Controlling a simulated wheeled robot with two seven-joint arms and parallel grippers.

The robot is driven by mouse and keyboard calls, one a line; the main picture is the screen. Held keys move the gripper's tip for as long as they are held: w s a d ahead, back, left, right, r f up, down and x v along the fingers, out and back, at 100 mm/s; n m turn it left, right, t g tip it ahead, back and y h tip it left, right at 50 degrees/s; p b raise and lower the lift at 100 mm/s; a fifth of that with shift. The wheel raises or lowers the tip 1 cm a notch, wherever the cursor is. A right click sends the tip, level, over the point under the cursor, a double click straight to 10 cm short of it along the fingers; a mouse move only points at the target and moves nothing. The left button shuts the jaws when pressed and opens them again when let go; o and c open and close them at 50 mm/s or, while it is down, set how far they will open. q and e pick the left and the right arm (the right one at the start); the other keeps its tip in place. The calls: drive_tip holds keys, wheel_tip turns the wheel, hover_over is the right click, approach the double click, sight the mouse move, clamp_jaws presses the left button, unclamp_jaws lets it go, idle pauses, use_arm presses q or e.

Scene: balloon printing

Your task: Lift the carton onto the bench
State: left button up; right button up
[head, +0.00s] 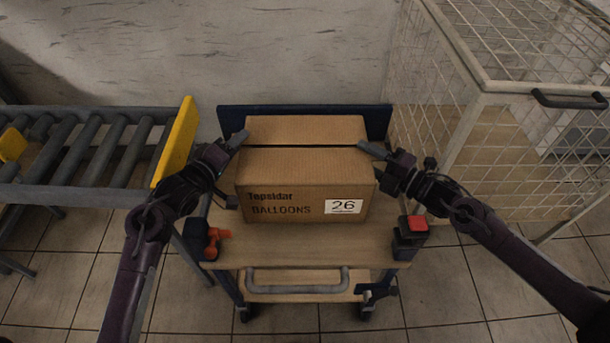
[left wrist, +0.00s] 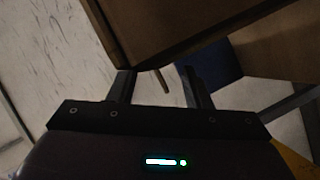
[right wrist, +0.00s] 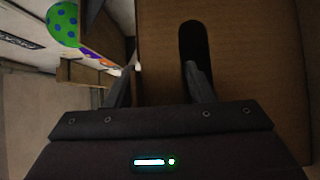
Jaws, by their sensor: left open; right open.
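A closed brown carton (head: 305,175), printed "Topsidar BALLOONS" with a white "26" label, sits upright on the wooden top of a cart (head: 290,250). My left gripper (head: 238,141) is open at the carton's upper left side. In the left wrist view the carton (left wrist: 170,25) lies above the open fingers. My right gripper (head: 370,149) is open at the upper right side. In the right wrist view one finger overlaps the lower end of the carton's dark hand hole (right wrist: 190,40); the other is past the carton's edge. Contact cannot be told. I cannot identify a bench.
A roller conveyor (head: 85,150) with a yellow end plate (head: 177,140) stands at the left. A wire mesh cage (head: 540,130) stands at the right. The cart carries an orange-red item (head: 214,240) and a red-topped item (head: 413,228). A dotted balloon (right wrist: 62,24) shows in the right wrist view.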

use_arm(q)
drive_tip(key=shift+c, duration=0.3)
clamp_jaws()
use_arm(e)
drive_tip(key=c, duration=0.8)
drive_tip(key=shift+c, duration=0.2)
use_arm(q)
drive_tip(key=shift+r, duration=0.15)
use_arm(e)
drive_tip(key=shift+r, duration=0.2)
